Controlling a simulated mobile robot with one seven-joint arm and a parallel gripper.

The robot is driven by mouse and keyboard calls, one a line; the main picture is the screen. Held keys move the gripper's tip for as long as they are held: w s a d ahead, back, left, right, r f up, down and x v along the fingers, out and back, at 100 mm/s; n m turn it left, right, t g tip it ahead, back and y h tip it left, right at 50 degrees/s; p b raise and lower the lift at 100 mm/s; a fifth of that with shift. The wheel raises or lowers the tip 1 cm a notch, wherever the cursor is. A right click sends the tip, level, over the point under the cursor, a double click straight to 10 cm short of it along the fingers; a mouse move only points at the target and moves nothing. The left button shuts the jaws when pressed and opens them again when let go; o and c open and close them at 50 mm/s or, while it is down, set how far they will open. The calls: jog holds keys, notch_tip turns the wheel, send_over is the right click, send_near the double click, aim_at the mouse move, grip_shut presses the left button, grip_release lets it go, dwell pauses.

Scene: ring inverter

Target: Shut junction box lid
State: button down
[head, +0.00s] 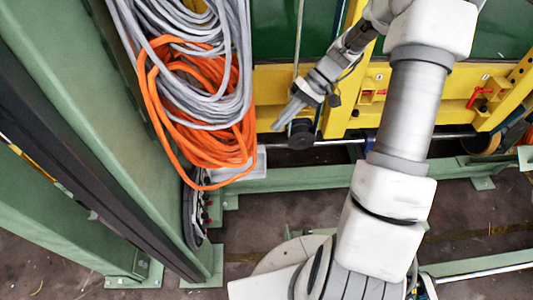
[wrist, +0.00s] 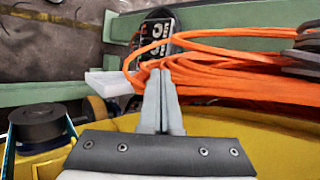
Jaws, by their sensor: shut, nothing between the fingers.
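A pale grey box-like piece (head: 250,164), perhaps the junction box or its lid, shows low behind the hanging cables. A whitish flat piece (wrist: 108,83) in the wrist view, left of my fingertips, looks like the same thing. Cables hide part of it, and I cannot tell how far any lid is open. My gripper (head: 279,126) is shut and empty, pointing down and left, to the right of the orange cables and above the pale piece. Its closed fingers (wrist: 159,78) show in the wrist view, apart from the whitish piece.
Orange cables (head: 180,125) and grey cables (head: 225,60) hang left of my gripper. A green column (head: 130,150) stands at left. A yellow frame (head: 280,84) lies behind my gripper. A black roller (head: 301,134) sits close to its right. A dark part with round fittings (wrist: 155,45) lies beyond my fingertips.

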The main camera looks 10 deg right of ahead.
jog(key=w+d+f+m+t+y+b, duration=0.2)
jog(key=d+f+t+b, duration=0.1)
jog(key=f, duration=0.8)
jog(key=w+d+f+m+t+y+b, duration=0.2)
jog(key=w+d+f+t+y+b, duration=0.15)
jog(key=f, duration=0.65)
jog(key=w+d+f+m+t+y+b, duration=0.2)
jog(key=f+t+b, duration=0.15)
jog(key=f, duration=0.75)
jog(key=x, duration=0.9)
jog(key=shift+w+a+r+b, duration=0.2)
jog(key=shift+a+b, duration=0.05)
jog(key=shift+b, duration=0.15)
jog(key=shift+s+t+h, duration=0.25)
jog(key=shift+t, duration=0.05)
